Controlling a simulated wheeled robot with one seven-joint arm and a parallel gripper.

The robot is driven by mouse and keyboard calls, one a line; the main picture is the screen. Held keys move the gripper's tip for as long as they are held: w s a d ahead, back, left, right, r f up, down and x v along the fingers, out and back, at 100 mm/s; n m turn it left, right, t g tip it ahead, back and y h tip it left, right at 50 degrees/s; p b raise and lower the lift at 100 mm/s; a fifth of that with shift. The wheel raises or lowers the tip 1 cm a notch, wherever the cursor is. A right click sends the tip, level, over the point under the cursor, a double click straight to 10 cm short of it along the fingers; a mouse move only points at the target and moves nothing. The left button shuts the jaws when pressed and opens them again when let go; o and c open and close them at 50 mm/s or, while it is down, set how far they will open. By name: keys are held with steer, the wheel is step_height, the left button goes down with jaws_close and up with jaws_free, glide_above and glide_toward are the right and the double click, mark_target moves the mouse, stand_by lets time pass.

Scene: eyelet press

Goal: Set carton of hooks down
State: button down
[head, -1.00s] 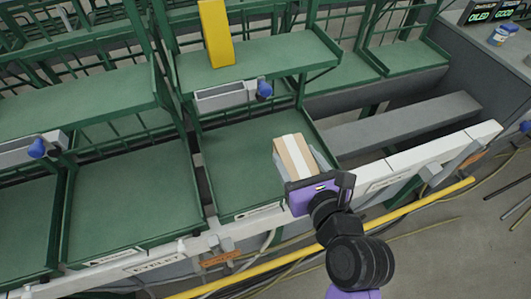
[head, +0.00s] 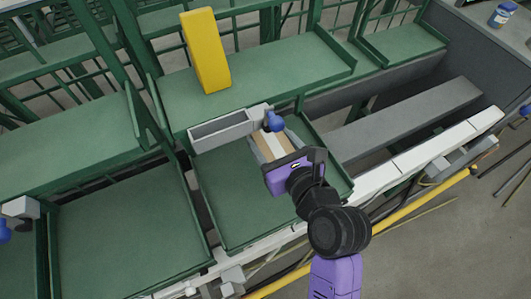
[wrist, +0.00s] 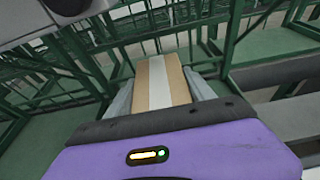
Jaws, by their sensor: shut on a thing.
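A brown carton with a pale stripe along its top (head: 274,144) is held by my gripper (head: 279,147). It is over the right part of the lower green tray (head: 222,185), close in front of the grey bin and blue knob. In the wrist view the carton (wrist: 177,83) lies between the two grey fingers, which press on its sides. The carton's underside is hidden, so I cannot tell whether it touches the tray.
A yellow block (head: 205,50) stands on that green shelf (head: 270,75). The lower tray's left part is clear. A white rail (head: 440,141) runs along the front.

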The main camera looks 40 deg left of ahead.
steer(key=shift+f+b, duration=0.7)
steer(key=shift+f, duration=3.75)
steer(key=shift+f, duration=0.15)
steer(key=shift+c, duration=1.8)
jaws_free()
steer(key=shift+f, duration=0.2)
steer(key=shift+r, duration=0.15)
steer(key=v, duration=1.2)
steer(key=shift+d, duration=0.1)
